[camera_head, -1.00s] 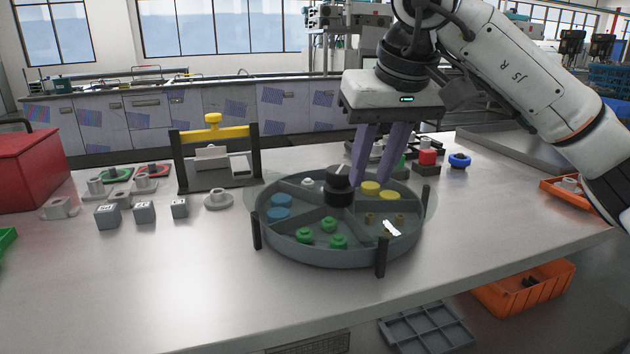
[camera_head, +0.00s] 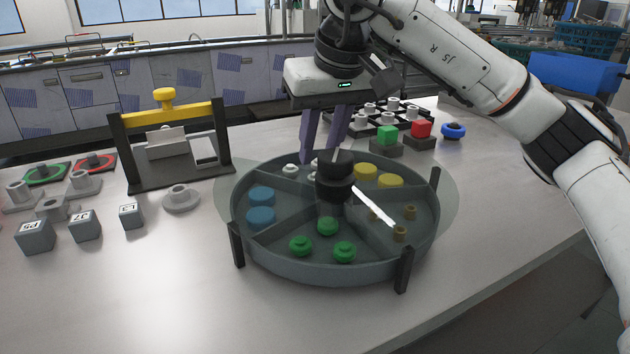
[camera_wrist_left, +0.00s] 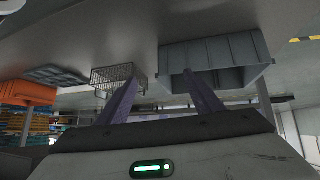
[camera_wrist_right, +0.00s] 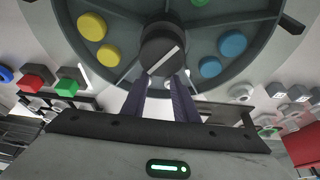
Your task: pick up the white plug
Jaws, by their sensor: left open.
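Two small white plugs show in the back left compartment of the round grey tray (camera_head: 300,270). One white plug (camera_head: 290,170) is in plain sight; the other (camera_head: 313,177) is partly hidden beside the black knob (camera_head: 335,180). My right gripper (camera_head: 318,156) points down over the back of the tray, behind the knob, its fingers apart and empty. In the right wrist view its fingers (camera_wrist_right: 162,82) stand by the knob, and I cannot make out a white plug between them. My left gripper (camera_wrist_left: 162,78) is open and empty, seen only in the left wrist view.
The tray also holds blue plugs (camera_head: 261,196), yellow plugs (camera_head: 365,172), green plugs (camera_head: 344,251) and brown pieces (camera_head: 410,212). A yellow-topped black frame (camera_head: 118,150) stands left of it. Small grey blocks (camera_head: 85,225) lie farther left. The front left tabletop is clear.

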